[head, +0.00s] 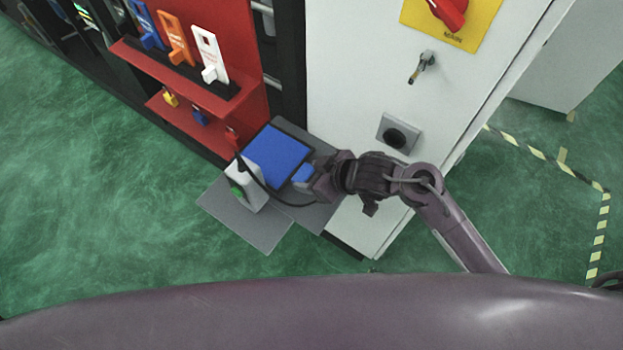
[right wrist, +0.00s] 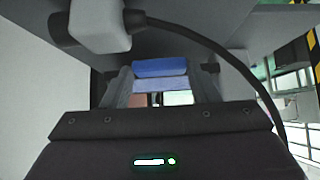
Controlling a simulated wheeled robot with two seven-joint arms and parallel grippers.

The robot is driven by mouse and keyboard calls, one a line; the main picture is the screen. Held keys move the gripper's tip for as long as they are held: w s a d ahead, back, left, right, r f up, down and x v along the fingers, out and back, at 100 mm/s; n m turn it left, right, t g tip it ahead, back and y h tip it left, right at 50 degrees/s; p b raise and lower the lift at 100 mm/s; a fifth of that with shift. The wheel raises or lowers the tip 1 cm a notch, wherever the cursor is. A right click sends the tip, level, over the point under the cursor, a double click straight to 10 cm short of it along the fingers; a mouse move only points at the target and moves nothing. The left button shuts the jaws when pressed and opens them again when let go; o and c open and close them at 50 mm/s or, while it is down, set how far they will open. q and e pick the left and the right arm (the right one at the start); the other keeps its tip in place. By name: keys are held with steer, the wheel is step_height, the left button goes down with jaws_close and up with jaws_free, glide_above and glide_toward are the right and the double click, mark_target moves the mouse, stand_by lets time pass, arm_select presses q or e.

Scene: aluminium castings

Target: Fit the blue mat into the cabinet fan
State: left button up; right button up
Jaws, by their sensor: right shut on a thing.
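A small blue mat (head: 303,174) is between the fingers of my right gripper (head: 314,181), which is shut on it. In the right wrist view the mat (right wrist: 160,68) shows as a blue block between the two fingertips. My right gripper is over the grey shelf at the cabinet's left side, beside a larger flat blue pad (head: 279,154) in a dark frame. The white cabinet (head: 350,60) stands upright. A grey square fitting with a round black middle (head: 399,133) is on its face; I cannot tell whether this is the fan. My left gripper is not in view.
A white device with a green part (head: 246,186) stands on the grey shelf (head: 255,226), with a black cable looping near my right gripper. A red rack (head: 215,97) with coloured tags is at left. A red switch (head: 449,12) and a key-like handle (head: 421,66) project from the cabinet.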

steer(key=shift+f, duration=1.25)
steer(key=o, duration=1)
steer(key=shift+f, duration=0.15)
steer(key=shift+o, duration=0.2)
